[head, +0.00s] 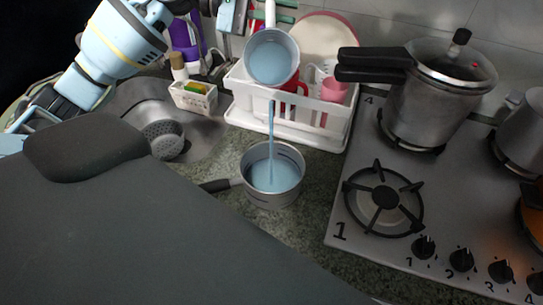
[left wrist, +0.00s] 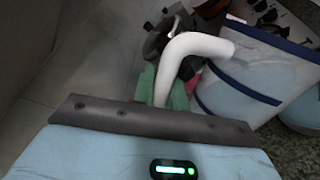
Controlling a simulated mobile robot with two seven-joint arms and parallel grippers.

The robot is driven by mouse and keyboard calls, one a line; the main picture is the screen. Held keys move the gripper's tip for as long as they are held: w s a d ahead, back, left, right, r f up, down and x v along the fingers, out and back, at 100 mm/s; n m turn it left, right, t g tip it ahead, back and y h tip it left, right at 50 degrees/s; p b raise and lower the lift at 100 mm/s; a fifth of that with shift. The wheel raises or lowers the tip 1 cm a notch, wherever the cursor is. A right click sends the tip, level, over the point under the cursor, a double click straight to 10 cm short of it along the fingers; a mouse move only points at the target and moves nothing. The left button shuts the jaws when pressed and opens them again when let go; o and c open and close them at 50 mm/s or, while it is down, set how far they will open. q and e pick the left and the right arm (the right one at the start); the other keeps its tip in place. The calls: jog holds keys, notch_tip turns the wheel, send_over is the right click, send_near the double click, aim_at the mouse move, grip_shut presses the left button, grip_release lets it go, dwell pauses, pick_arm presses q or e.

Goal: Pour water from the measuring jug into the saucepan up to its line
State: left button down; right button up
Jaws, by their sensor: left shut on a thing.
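The measuring jug (head: 272,62) is pale and tilted above the saucepan, with bluish water inside. A thin stream falls from it into the saucepan (head: 268,197). The saucepan is metal, stands upright on the counter, and has a dark handle to the left. Bluish water lies in it below the rim; I cannot make out the line. My left gripper (head: 262,16) is shut on the jug's white handle, above and behind the saucepan. In the left wrist view the jug (left wrist: 262,70) and its curved handle show beyond the gripper. My right gripper is not in view.
A white dish rack (head: 325,137) with a pink cup stands behind the saucepan. A gas hob (head: 350,240) is at the right, with a pressure cooker (head: 428,100) on it. A sink (head: 205,138) with a strainer and a small sponge caddy (head: 193,101) are at the left.

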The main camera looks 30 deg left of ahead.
aim_at(270, 45)
pick_arm(q)
jog(key=shift+w+d, duration=0.1)
jog(key=shift+d, duration=0.15)
jog(key=shift+a+r, duration=0.1)
jog(key=shift+a, duration=0.25)
jog(key=shift+d, duration=0.35)
jog(key=w+a+n, duration=0.1)
jog(key=w+a+f+n+h, duration=0.1)
jog(key=n, duration=0.1)
jog(key=w+a+f+n+b, duration=0.1)
jog(key=n, duration=0.1)
jog(key=shift+w+f+g, duration=0.2)
jog(key=shift+w+g, duration=0.1)
jog(key=shift+w, duration=0.1)
jog(key=shift+r, duration=0.15)
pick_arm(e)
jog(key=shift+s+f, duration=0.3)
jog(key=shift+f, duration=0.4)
